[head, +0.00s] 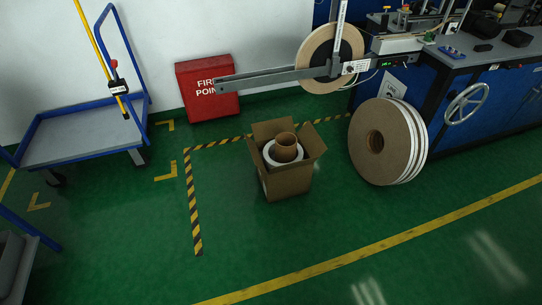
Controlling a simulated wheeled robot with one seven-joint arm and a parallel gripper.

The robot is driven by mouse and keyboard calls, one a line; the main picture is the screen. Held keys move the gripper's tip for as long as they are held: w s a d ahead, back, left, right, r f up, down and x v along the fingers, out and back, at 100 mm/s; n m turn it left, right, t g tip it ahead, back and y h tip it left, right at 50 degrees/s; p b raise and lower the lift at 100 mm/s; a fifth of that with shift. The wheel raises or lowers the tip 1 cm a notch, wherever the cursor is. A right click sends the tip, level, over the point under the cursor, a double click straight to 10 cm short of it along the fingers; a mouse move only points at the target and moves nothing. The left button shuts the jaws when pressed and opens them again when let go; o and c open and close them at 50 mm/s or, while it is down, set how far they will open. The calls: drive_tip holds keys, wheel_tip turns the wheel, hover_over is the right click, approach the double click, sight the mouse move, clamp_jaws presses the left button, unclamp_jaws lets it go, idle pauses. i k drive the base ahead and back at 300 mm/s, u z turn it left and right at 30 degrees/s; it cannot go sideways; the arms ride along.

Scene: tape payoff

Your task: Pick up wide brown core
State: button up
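A wide brown core (286,146), a short open tube, stands upright in an open cardboard box (286,184) on the floor at the middle of the head view. A white roll or ring (268,153) surrounds its lower part inside the box. The core's top rim rises to about the height of the box flaps, and its lower end is hidden. My gripper is not in view, so its place relative to the core does not show.
Large tape reels (382,142) lean right of the box, by a blue workbench (446,92). A grey payoff arm (268,80) with a reel (318,52) extends behind and above. A blue trolley (82,141) and red fire-point box (206,88) stand left. Green floor in front is clear.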

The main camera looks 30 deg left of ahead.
sight(286, 142)
drive_tip(key=u, duration=1.25)
drive_tip(key=k, duration=0.65)
drive_tip(key=u, duration=0.45)
drive_tip(key=i, duration=0.95)
drive_tip(key=u, duration=0.4)
drive_tip(key=i, duration=1.2)
drive_tip(key=z, duration=0.85)
drive_tip(key=i, duration=0.95)
drive_tip(key=z, duration=0.75)
